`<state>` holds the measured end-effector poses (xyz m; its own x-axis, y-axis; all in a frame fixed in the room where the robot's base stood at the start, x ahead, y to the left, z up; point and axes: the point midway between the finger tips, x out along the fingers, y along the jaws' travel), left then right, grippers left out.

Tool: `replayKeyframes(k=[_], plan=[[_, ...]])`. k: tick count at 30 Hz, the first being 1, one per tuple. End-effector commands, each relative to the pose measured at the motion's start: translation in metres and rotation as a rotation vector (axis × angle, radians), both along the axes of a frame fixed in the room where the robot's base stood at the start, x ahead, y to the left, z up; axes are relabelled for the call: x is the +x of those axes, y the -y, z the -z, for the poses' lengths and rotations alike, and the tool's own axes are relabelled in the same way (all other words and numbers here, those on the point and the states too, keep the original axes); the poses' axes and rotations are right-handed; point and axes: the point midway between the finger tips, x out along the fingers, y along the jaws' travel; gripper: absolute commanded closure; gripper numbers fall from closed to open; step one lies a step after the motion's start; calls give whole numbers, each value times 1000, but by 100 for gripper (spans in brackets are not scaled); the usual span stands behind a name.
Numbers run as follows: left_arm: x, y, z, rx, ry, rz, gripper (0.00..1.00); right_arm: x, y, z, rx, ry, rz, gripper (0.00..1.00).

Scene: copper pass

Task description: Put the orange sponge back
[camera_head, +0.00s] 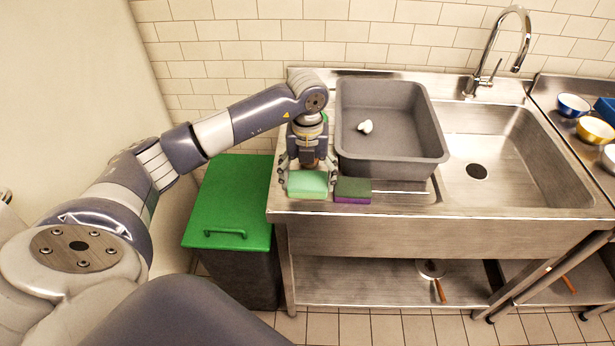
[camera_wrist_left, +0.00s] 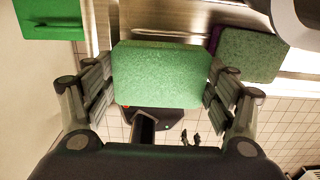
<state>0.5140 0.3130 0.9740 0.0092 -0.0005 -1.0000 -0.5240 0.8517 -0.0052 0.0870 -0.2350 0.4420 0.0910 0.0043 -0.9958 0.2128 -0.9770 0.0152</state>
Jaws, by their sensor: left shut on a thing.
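A sponge with a light green top (camera_head: 307,182) and a thin pale, yellowish-orange edge is at the front left of the steel counter. In the left wrist view the sponge (camera_wrist_left: 162,73) shows only its green face, so its body colour is hidden there. My left gripper (camera_head: 307,175) is shut on it, with fingers (camera_wrist_left: 160,95) at both sides. I cannot tell whether the sponge touches the counter or is just above it. My right gripper is not in view.
A purple sponge with a dark green top (camera_head: 353,190) lies close on the right, also in the wrist view (camera_wrist_left: 248,54). A grey tub (camera_head: 430,130) holding a small white object (camera_head: 365,127) stands behind. A green-lidded bin (camera_head: 232,190) is left; the sink (camera_head: 500,160) is right.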

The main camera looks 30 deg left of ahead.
Motion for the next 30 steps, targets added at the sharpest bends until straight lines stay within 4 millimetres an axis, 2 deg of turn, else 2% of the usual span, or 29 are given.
replayKeyframes(k=[3, 7, 14, 27, 28, 30], plan=[[11, -7, 0, -2, 0, 0, 44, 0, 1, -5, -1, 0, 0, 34], [15, -11, 3, -2, -1, 2, 44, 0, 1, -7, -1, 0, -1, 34], [14, -11, 30, -1, -4, 2, 44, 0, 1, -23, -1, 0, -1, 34], [15, -11, 42, -1, 1, 2, 44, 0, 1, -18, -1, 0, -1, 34], [15, -11, 41, -1, 1, 2, 17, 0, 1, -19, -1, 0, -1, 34], [15, -11, 40, -1, 1, 2, 14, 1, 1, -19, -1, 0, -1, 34]])
